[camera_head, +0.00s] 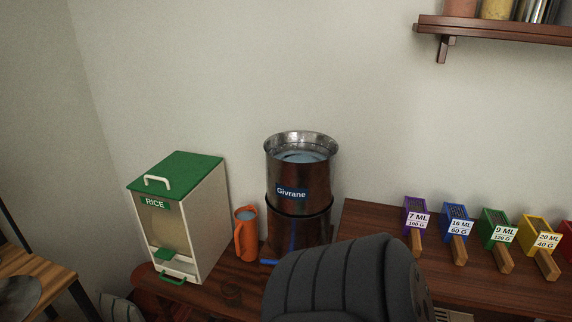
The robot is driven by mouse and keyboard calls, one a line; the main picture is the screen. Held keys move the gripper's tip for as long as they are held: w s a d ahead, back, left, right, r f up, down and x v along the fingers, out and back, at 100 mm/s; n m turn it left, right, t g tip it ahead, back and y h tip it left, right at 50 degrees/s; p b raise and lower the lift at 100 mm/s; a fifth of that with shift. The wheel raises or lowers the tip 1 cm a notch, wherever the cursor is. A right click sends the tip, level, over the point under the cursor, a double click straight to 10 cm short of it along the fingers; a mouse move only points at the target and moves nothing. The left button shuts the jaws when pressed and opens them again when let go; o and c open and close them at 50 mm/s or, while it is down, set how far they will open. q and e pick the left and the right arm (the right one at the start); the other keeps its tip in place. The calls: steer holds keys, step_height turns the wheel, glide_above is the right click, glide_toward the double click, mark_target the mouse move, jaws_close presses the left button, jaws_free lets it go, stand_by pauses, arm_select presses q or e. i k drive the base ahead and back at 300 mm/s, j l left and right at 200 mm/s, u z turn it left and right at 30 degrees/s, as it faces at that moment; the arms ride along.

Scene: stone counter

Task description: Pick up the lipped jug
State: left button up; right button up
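An orange jug (246,236) stands upright on the dark wooden counter, between the rice dispenser and the metal water container. A large dark ribbed part, likely a link of my arm, fills the bottom middle and hides the counter in front of the metal container. Neither of my grippers shows in the head view, and nothing is seen touching the jug.
A white rice dispenser (183,212) with a green lid stands close on the jug's left. A tall metal container (300,180) labelled Givrane stands close on its right. Several coloured labelled boxes with wooden handles line the right counter (365,240). A wall shelf (500,28) hangs upper right.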

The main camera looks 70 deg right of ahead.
mark_target(245, 234)
steer(key=k+j+z, duration=0.1)
steer(key=z, duration=1.85)
